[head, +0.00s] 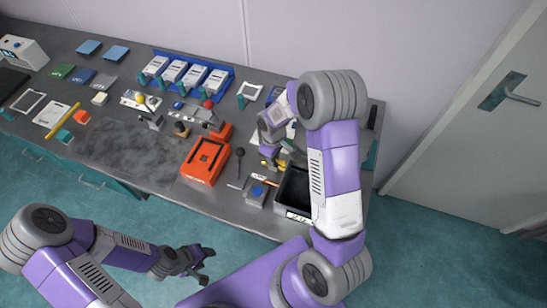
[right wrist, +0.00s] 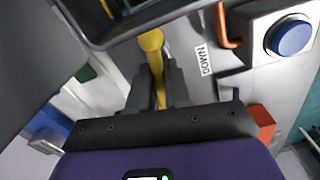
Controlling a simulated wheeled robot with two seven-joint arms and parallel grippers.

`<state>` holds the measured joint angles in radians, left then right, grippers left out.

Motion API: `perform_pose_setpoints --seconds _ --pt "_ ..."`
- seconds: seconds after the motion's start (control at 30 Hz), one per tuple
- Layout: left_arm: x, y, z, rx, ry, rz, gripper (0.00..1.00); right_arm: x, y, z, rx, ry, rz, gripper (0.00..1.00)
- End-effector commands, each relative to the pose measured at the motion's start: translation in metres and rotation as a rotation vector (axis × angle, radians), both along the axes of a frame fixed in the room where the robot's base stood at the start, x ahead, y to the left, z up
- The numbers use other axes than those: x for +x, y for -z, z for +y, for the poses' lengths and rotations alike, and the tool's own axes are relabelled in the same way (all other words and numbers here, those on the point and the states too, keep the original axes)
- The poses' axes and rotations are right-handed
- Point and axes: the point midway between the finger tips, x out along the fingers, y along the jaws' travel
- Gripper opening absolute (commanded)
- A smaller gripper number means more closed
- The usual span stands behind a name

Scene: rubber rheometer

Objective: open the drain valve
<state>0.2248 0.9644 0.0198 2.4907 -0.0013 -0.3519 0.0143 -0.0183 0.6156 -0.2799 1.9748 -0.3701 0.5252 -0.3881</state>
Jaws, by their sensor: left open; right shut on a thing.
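A yellow lever with a round end (right wrist: 151,42) shows in the right wrist view, and I take it for the drain valve's handle. My right gripper (right wrist: 158,92) is shut on its shaft, one finger on each side. In the head view yellow parts (head: 270,164) show beside the black tray, with my right gripper (head: 268,152) over them and partly hiding them. A "DOWN" label (right wrist: 204,60) is to the right of the lever. My left gripper (head: 198,264) is open and empty, in front of the bench and away from it.
The black tray (head: 298,213) stands at the bench's front right, close to the lever. A blue button (right wrist: 292,37) and an orange handle (right wrist: 228,26) are near the lever. An orange case (head: 205,160) lies to the left. The bench's dark middle area (head: 125,150) is clear.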

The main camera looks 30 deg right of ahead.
Motion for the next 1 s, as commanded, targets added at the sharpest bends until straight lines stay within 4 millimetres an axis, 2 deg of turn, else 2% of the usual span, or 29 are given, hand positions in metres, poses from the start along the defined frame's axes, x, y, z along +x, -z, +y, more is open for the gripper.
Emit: perform_pose_setpoints --seconds 0.4,0.97,1.0 --pt "0.0000 0.0041 0.0000 0.000 0.000 0.000 0.51 -0.0008 0.0014 0.0019 0.001 -0.197 0.001 0.00" --pt "0.0000 0.0044 0.0001 0.000 0.000 0.000 0.51 -0.0012 0.0015 0.0025 0.002 -0.229 0.002 0.00" --pt "0.0000 0.0044 0.0000 0.000 0.000 0.000 0.51 -0.0013 0.0015 0.0026 0.002 -0.229 0.002 0.21"
